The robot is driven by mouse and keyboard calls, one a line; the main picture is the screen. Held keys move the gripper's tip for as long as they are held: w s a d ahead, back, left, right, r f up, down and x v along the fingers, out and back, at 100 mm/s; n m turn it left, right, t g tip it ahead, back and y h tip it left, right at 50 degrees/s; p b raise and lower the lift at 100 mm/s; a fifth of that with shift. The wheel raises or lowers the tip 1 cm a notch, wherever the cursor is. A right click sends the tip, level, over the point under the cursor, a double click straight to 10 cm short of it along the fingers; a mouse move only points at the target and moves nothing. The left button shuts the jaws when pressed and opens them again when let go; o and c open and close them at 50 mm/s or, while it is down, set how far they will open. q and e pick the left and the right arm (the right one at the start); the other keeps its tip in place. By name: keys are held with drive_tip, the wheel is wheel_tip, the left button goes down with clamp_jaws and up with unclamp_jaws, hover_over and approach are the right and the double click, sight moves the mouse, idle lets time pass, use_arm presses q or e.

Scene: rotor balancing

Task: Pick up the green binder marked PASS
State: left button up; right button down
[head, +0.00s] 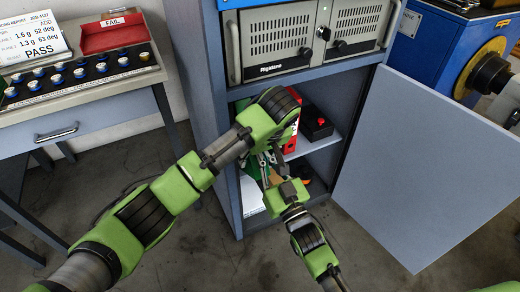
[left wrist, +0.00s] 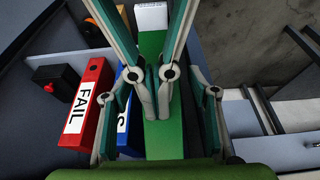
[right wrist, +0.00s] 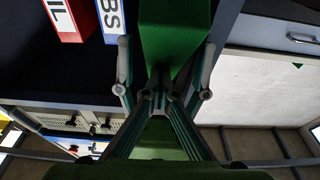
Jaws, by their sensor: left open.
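The green binder (head: 249,168) stands in the open cabinet, mostly hidden behind my arms. In the left wrist view its green spine (left wrist: 163,141) runs up the middle, with a white label at the far end; no word is readable. My left gripper (head: 266,160) is open at the binder, its fingers appearing on either side of the spine. It also shows in the left wrist view (left wrist: 156,76). My right gripper (right wrist: 162,92) is close to the green binder (right wrist: 172,35); overlapping fingers hide whether it is shut. I cannot tell whether either gripper touches the binder.
A red FAIL binder (left wrist: 88,103) and a blue-spined binder (left wrist: 131,110) stand close beside the green one. A black box with a red button (head: 316,125) is also on the shelf. The cabinet door (head: 425,160) hangs open at right; a side table (head: 80,120) stands left.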

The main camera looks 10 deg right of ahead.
use_arm(q)
drive_tip(key=shift+x, duration=0.9)
drive_tip(key=shift+c, duration=0.3)
clamp_jaws()
use_arm(e)
drive_tip(key=shift+r, duration=0.55)
drive_tip(key=v, duration=1.2)
drive_tip(key=shift+f, duration=0.1)
